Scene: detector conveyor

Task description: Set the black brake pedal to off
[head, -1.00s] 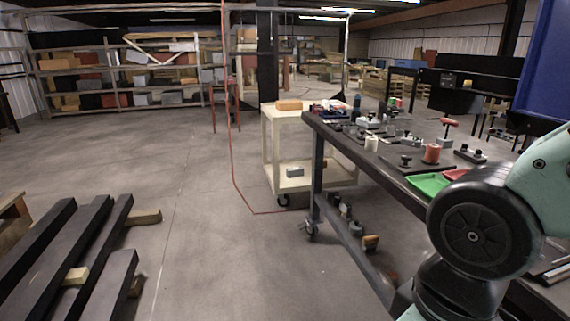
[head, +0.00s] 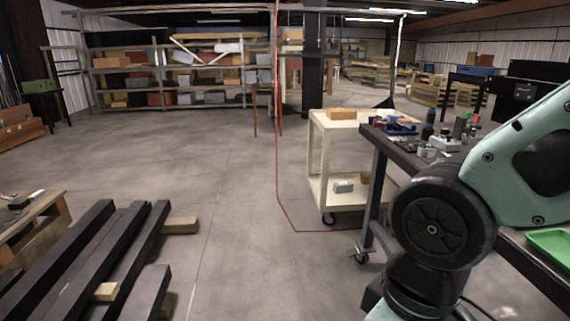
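I see no black brake pedal that I can make out in the head view. My own arm fills the right side of the head view, with a black round joint and pale green links. My gripper is outside the picture. A dark workbench (head: 399,157) stands at the right, partly hidden behind my arm. Small items stand on its far end, too small to tell apart.
A cream cart (head: 345,200) with an orange block (head: 341,114) on top stands beside the workbench. Dark beams (head: 105,250) lie at the lower left. A green tray (head: 552,245) shows at the right. Loaded shelves (head: 180,75) line the back. The middle floor is clear.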

